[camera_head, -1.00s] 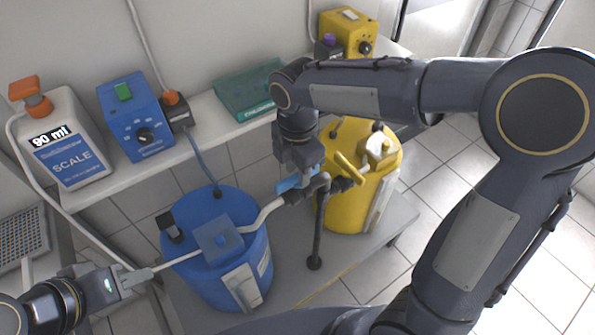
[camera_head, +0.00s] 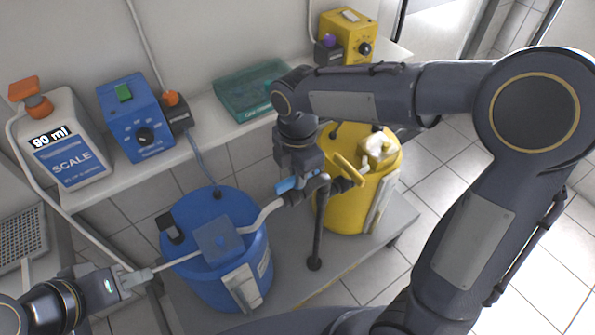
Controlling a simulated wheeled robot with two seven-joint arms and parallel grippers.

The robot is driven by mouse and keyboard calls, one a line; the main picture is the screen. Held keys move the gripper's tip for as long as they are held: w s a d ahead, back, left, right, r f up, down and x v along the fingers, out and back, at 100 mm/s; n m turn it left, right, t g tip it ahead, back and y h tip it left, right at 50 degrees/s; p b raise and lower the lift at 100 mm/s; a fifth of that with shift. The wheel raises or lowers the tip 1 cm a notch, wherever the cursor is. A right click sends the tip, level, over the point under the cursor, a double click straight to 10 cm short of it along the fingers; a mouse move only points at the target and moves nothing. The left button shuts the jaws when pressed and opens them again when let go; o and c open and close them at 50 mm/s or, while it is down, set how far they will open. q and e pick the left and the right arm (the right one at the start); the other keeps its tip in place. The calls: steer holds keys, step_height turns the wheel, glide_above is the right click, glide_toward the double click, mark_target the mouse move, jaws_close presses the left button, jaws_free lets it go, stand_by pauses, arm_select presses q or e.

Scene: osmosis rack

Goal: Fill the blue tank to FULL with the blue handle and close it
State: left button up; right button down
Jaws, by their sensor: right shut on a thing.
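The blue tank (camera_head: 190,272) stands on the low grey table, with a blue square piece (camera_head: 219,239) on its lid. A grey-white pipe runs from that lid to the dark pipe stand (camera_head: 317,235). The blue handle (camera_head: 288,184) sits at the top of the pipe by the stand. My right gripper (camera_head: 297,174) reaches down from above and is shut on the blue handle; its fingers are partly hidden. My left gripper (camera_head: 136,280) is at the tank's left, at the end of a thin pale rod (camera_head: 178,261) reaching the lid. I cannot tell whether its jaws are open.
The yellow tank (camera_head: 345,212) with a yellow handle (camera_head: 350,170) stands behind the stand. My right arm covers much of the right side.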

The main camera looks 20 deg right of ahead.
steer(key=m, duration=0.4)
steer(key=shift+m, duration=0.4)
steer(key=m, duration=0.4)
steer(key=shift+p, duration=0.35)
steer(key=m, duration=0.5)
steer(key=shift+m, duration=2.6)
steer(key=c, duration=1.5)
jaws_free()
steer(key=shift+o, duration=0.2)
